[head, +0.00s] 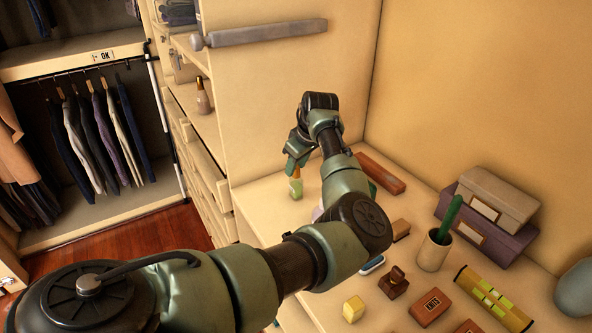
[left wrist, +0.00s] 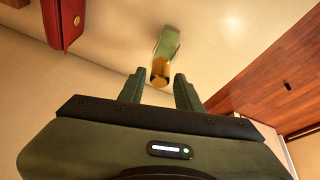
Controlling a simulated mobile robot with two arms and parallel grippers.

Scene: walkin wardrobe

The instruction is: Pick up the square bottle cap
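A small green bottle (head: 296,188) stands on the countertop below my left gripper (head: 296,163). Its gold-orange cap (head: 295,173) is just under the fingers. In the left wrist view the green bottle (left wrist: 168,42) shows beyond my left gripper (left wrist: 160,76), and the square-looking gold cap (left wrist: 160,72) lies in line with the gap between the two fingers. The fingers are apart, with space on both sides of the cap. I cannot tell whether either touches it. My right gripper is not in view.
A red-brown box (head: 381,173) lies behind the gripper; a red case (left wrist: 66,22) shows in the left wrist view. A cup (head: 434,252), stacked boxes (head: 505,197) and small blocks (head: 353,309) stand to the right. The counter's left edge is near the bottle.

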